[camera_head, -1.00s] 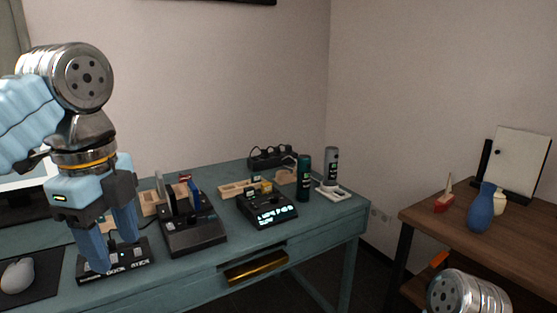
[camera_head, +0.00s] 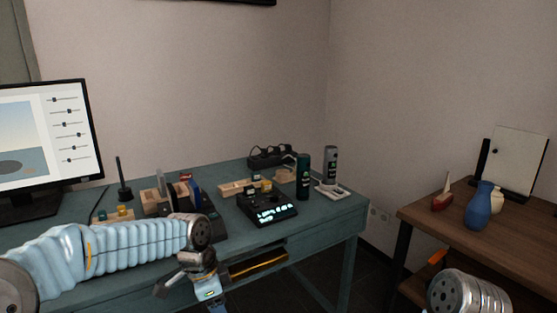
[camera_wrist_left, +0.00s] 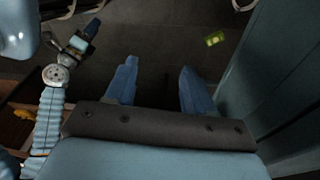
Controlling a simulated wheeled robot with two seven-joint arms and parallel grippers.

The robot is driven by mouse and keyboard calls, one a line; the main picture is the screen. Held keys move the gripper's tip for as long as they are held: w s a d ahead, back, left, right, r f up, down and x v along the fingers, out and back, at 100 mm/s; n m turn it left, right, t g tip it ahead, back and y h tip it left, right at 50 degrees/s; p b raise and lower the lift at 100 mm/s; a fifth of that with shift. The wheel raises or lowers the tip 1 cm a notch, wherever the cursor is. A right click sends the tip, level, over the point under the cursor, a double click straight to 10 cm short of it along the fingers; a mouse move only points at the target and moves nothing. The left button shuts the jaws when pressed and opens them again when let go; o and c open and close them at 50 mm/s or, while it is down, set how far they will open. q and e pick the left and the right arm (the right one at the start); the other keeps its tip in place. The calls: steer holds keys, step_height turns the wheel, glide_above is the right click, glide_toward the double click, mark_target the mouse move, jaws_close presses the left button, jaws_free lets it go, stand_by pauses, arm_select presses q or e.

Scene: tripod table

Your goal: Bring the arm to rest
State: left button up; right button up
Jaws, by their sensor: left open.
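My left arm reaches in from the left over the front of the teal desk (camera_head: 330,212), and its wrist hangs down in front of the desk edge. My left gripper shows in the left wrist view (camera_wrist_left: 157,80), with its two blue fingers well apart and nothing between them. Below it is dark floor. In the head view its fingertips are cut off by the bottom edge. Part of my right arm shows at the bottom right of the head view. Its gripper appears small at the upper left of the left wrist view (camera_wrist_left: 85,35), too small to tell its jaws.
The desk holds a monitor (camera_head: 50,140), a black device with a lit display (camera_head: 268,208), a dark green bottle (camera_head: 303,177), a grey bottle (camera_head: 331,165) and a power strip (camera_head: 270,157). A drawer (camera_head: 258,265) is under the desk top. A wooden table (camera_head: 460,232) with a blue vase (camera_head: 479,207) stands right.

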arm_select(q)
step_height(320, 180, down, 16)
steer(key=s+d+n+h, duration=0.1)
steer(key=s+d+n, duration=0.15)
steer(key=n, duration=0.25)
steer(key=s+f+n, duration=1)
steer(key=s+f, duration=0.5)
steer(key=f, duration=0.2)
steer(key=shift+s+f+t+h, duration=0.3)
steer(key=shift+f+h, duration=0.05)
steer(key=shift+h, duration=0.05)
